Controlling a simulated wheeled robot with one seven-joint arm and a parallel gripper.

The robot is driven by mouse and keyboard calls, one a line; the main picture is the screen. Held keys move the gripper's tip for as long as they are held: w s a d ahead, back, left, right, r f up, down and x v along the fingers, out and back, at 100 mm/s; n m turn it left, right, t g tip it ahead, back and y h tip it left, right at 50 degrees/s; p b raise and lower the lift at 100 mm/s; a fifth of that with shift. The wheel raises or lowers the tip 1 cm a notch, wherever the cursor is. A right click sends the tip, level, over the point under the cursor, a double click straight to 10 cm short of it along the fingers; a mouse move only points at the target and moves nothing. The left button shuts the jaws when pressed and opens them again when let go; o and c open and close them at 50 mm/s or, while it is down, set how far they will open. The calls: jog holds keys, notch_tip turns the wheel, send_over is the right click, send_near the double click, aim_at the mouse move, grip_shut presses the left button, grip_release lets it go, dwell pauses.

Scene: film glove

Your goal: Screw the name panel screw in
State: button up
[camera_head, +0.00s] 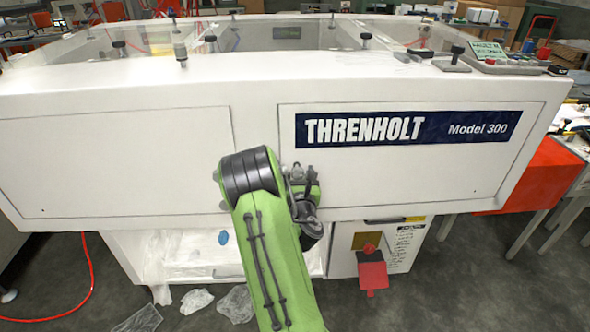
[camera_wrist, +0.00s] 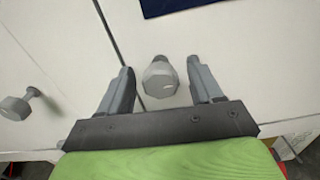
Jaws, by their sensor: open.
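The name panel (camera_head: 400,165) is a white panel with a dark blue THRENHOLT Model 300 label (camera_head: 408,129) on the machine's front. In the wrist view, a grey hex-headed screw (camera_wrist: 160,82) stands on the panel below the label's corner, right of the seam. My gripper (camera_wrist: 159,70) is open, with one finger on each side of the screw and a visible gap on both sides. Its depth in the panel cannot be told. In the head view, my green arm hides this screw and the fingertips.
A second grey screw (camera_wrist: 17,106) sticks out of the left panel (camera_head: 110,160), across the seam. A red hose (camera_head: 88,275) lies at the left.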

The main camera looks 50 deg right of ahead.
jog(key=c, duration=1.1)
jog(key=shift+o, duration=0.2)
